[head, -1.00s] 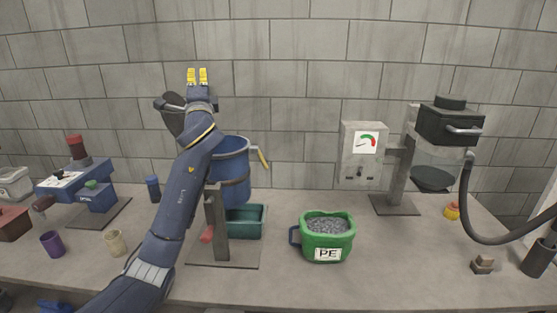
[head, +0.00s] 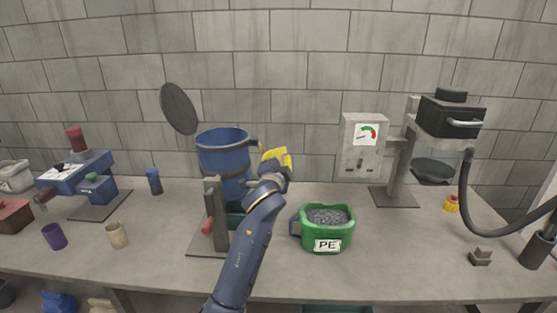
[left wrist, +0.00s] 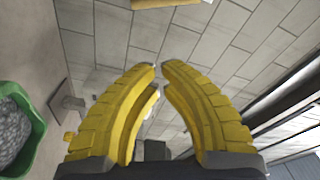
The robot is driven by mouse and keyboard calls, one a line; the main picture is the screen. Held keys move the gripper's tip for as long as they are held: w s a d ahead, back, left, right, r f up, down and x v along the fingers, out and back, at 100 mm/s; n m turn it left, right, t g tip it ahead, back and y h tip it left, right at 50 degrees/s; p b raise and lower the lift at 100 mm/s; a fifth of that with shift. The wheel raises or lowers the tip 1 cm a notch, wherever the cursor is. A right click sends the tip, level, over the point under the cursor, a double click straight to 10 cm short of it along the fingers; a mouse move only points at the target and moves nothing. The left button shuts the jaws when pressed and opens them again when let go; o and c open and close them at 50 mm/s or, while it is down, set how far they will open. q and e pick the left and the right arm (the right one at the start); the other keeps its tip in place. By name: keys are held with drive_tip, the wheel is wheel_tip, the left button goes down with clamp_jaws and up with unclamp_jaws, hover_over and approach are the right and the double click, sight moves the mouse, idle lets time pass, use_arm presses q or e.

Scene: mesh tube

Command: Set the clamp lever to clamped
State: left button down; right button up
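A blue drum (head: 222,152) is held by a grey post, with its dark round lid (head: 179,108) raised behind it. A yellow-handled lever at the drum's right rim is mostly hidden behind my left gripper (head: 276,160); I cannot tell its setting or whether it is the clamp lever. A yellow bar (left wrist: 165,3) at the top of the left wrist view may be this handle, beyond my fingertips and apart from them. A red handle (head: 207,226) sits low on the post. My left gripper's yellow fingertips nearly meet, with nothing between them. My right gripper is out of view.
A green tub (head: 327,240) of grey pellets stands just right of my left arm. A gauge box (head: 364,147) and black hopper (head: 450,118) stand farther right, with a hose. Cups and a blue machine (head: 75,175) are at left. The front right table is fairly clear.

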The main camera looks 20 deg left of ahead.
sight(262, 151)
use_arm(q)
drive_tip(key=w+a+f, duration=0.1)
drive_tip(key=w+a, duration=0.3)
drive_tip(key=shift+w, duration=0.35)
drive_tip(key=shift+f, duration=0.1)
idle(0.3)
drive_tip(key=m, duration=0.1)
drive_tip(key=a+f+m, duration=0.1)
drive_tip(key=m, duration=0.2)
drive_tip(key=shift+s+a+f+g, duration=0.2)
drive_tip(key=shift+f+g, duration=0.1)
drive_tip(key=shift+f, duration=0.1)
drive_tip(key=shift+w, duration=0.1)
